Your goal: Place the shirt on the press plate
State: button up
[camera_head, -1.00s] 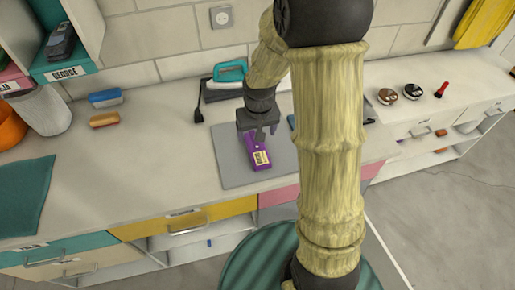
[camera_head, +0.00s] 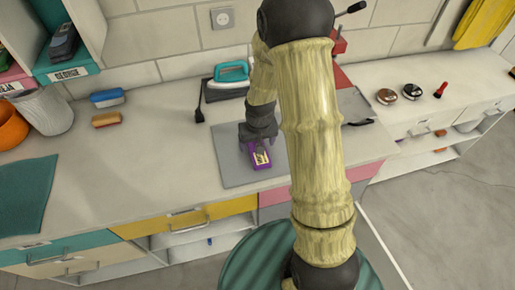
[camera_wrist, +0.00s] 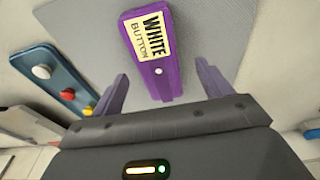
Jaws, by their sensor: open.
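A purple item (camera_head: 262,165) lies on a flat grey plate or mat (camera_head: 235,175) on the counter. In the wrist view the purple item (camera_wrist: 153,55) bears a pale label reading "WHITE BUTTON". My gripper (camera_head: 260,147) is low over the mat at this item. In the wrist view my gripper (camera_wrist: 163,90) is open, with the near end of the purple item between its purple fingers, apart from both. I cannot make out a shirt in either view. I cannot tell whether the grey mat is the press plate.
A panel with coloured knobs (camera_wrist: 55,75) lies left of the mat in the wrist view. A teal-handled iron (camera_head: 231,72) and a red-topped device (camera_head: 339,45), partly behind my arm, stand farther back. Brushes (camera_head: 106,98) lie left.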

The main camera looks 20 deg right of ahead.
jog(key=shift+w+d+f+p, duration=0.1)
jog(key=shift+w+f+p, duration=0.15)
jog(key=shift+f, duration=0.75)
jog(key=shift+w+d+f+p, duration=0.15)
jog(key=shift+w+f, duration=0.2)
jog(key=shift+f, duration=0.6)
jog(key=c, duration=1.2)
jog(key=shift+r, duration=0.1)
notch_tip(320, 180, up, 10)
jog(key=b, duration=0.1)
